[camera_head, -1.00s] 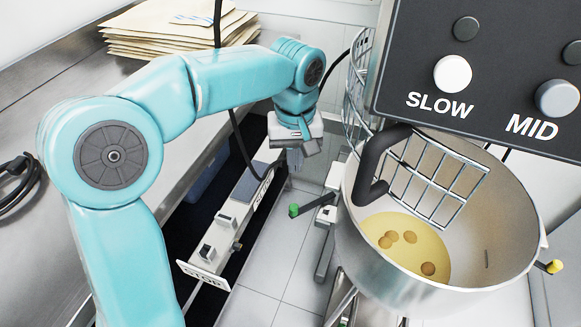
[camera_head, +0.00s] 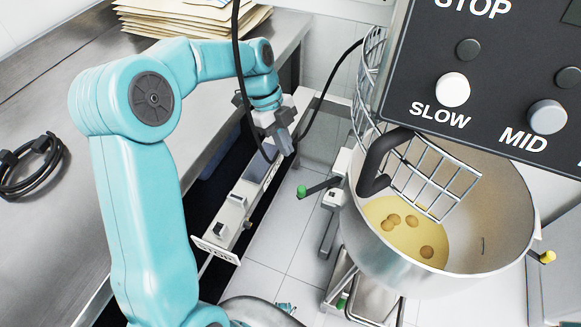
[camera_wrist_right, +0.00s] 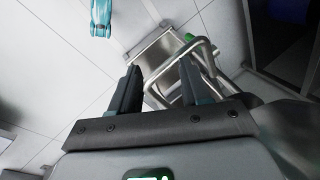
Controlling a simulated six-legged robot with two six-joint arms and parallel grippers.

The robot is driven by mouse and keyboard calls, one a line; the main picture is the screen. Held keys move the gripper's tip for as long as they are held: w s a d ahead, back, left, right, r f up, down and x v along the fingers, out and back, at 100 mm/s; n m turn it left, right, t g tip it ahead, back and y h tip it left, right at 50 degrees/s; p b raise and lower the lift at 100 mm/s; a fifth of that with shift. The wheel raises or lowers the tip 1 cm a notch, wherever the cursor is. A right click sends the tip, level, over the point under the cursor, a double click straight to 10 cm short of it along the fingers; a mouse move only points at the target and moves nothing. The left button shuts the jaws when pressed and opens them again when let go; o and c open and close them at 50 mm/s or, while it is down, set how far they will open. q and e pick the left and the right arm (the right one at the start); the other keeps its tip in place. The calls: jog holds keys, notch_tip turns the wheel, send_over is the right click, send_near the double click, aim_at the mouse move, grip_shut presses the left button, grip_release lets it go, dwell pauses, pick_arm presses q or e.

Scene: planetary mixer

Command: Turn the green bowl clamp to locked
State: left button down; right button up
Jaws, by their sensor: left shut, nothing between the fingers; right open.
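The green-tipped bowl clamp (camera_head: 302,192) is a short dark lever sticking out at the left of the steel mixer bowl (camera_head: 400,262), beside a pale bracket. My left gripper (camera_head: 286,147) is shut and empty, pointing down, above and slightly left of the green tip and apart from it. In the right wrist view my right gripper (camera_wrist_right: 158,75) is open with nothing between its fingers. A tubular metal frame with a green part (camera_wrist_right: 188,37) lies beyond them; I cannot tell whether that part is the clamp.
A yellow-tipped lever (camera_head: 547,256) is at the bowl's right. A wire guard (camera_head: 435,180) and the control panel (camera_head: 480,75) overhang the bowl. A black cable (camera_head: 240,90) hangs across my left arm. A steel counter (camera_head: 60,210) fills the left; tiled floor (camera_head: 280,245) shows between.

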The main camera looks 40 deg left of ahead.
pick_arm(q)
jog(key=a+x, duration=0.1)
jog(key=x, duration=0.8)
jog(key=shift+s+f+b, duration=0.3)
jog(key=shift+f, duration=0.35)
jog(key=shift+s+d+n, duration=0.1)
jog(key=shift+d+n, duration=0.1)
jog(key=shift+n, duration=0.2)
